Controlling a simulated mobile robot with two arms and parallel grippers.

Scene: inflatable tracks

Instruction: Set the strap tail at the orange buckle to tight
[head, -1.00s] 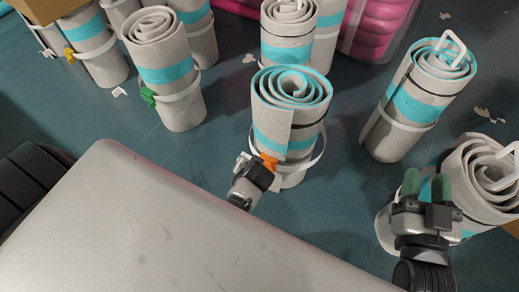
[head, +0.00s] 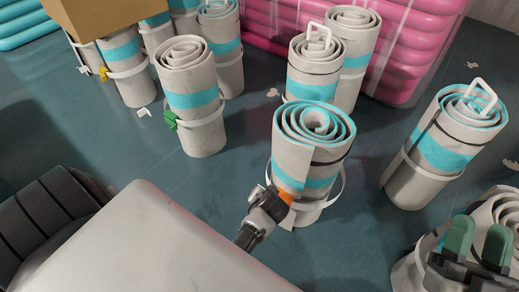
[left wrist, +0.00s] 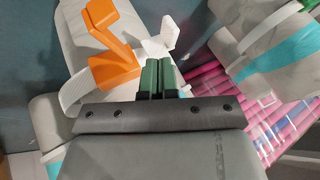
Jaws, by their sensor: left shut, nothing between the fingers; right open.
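The orange buckle (head: 285,197) sits low on the left side of a rolled grey track (head: 318,170) with a turquoise band, on a white strap (head: 338,193). In the left wrist view the buckle (left wrist: 117,62) is large, left of my fingers. A short white piece (left wrist: 160,43), seemingly the strap tail, sticks out beside it, just beyond my fingertips; I cannot tell whether they touch. My left gripper (head: 270,203) is shut and empty by the buckle; its green fingers also show in the left wrist view (left wrist: 158,75). My right gripper (head: 479,238) is open, in front of another roll at lower right.
Other strapped rolls stand around, one with a green buckle (head: 170,120) and one with a yellow buckle (head: 103,73). A cardboard box (head: 105,15) is at upper left, and a pink inflatable (head: 400,50) is behind. Bare floor (head: 170,165) lies left of the orange-buckle roll.

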